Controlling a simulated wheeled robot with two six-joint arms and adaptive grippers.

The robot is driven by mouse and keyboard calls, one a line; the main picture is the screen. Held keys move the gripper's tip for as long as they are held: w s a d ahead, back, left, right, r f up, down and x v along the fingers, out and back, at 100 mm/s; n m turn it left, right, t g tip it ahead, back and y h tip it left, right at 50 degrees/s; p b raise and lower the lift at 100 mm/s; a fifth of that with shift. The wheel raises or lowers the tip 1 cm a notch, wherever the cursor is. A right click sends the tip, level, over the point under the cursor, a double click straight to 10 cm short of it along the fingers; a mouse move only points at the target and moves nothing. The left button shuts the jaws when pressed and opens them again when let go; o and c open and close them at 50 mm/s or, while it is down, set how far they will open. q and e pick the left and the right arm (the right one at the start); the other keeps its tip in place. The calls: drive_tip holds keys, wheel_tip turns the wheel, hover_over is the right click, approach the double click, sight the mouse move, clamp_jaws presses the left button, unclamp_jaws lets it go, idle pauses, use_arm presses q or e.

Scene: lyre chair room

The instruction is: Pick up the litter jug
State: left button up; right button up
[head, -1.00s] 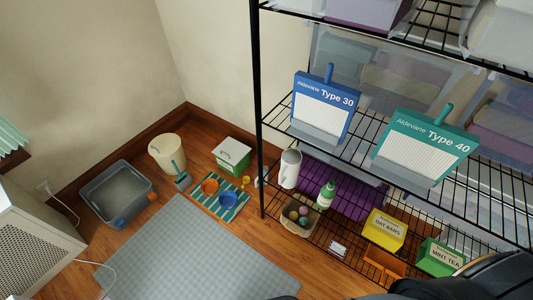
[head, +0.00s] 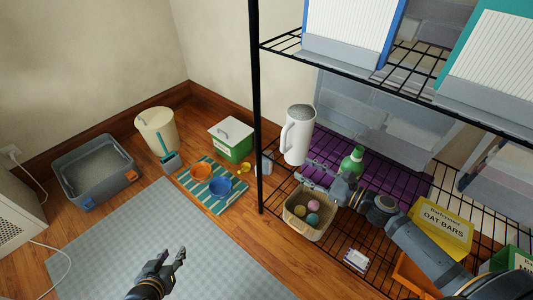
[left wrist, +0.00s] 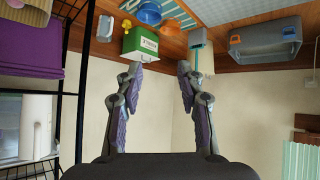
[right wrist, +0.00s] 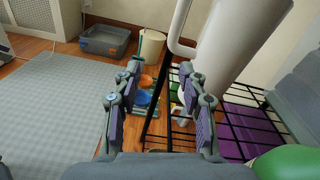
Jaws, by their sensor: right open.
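A tall white jug (head: 298,135) with a side handle, which I take to be the litter jug, stands upright on the lower wire shelf (head: 377,240). In the right wrist view the jug (right wrist: 236,45) is large at upper right, its handle toward the left. My right gripper (head: 304,172) is open and empty, just in front of the jug's lower part and apart from its handle in the right wrist view (right wrist: 160,69). My left gripper (head: 181,256) is over the grey mat; the left wrist view (left wrist: 160,72) shows it open and empty.
A green bottle (head: 352,160), a basket of balls (head: 298,228) and an oat bars box (head: 441,229) crowd the shelf by my right arm. A black post (head: 257,120) stands left of the jug. The grey mat (head: 110,245) is clear floor.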

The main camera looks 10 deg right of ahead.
sight(285, 148)
drive_tip(key=w+m, duration=0.1)
drive_tip(key=w+a+r+m, duration=0.1)
drive_tip(key=w, duration=0.1)
drive_tip(key=w+r+b, duration=0.1)
drive_tip(key=shift+w+a+r+m+t, duration=0.15)
drive_tip(key=shift+w+a+m+t, duration=0.1)
drive_tip(key=shift+m+t, duration=0.15)
drive_tip(key=shift+w+a, duration=0.4)
drive_tip(key=shift+w, duration=0.15)
drive_tip(key=x, duration=0.4)
drive_tip(key=shift+w+a, duration=0.3)
use_arm(q)
drive_tip(key=w+r+t, duration=0.6)
drive_tip(key=w+r, duration=0.1)
drive_tip(key=r, duration=0.5)
drive_tip(key=shift+a+r, duration=0.25)
drive_tip(key=shift+a, duration=0.05)
use_arm(e)
clamp_jaws()
use_arm(q)
drive_tip(key=shift+w, duration=0.1)
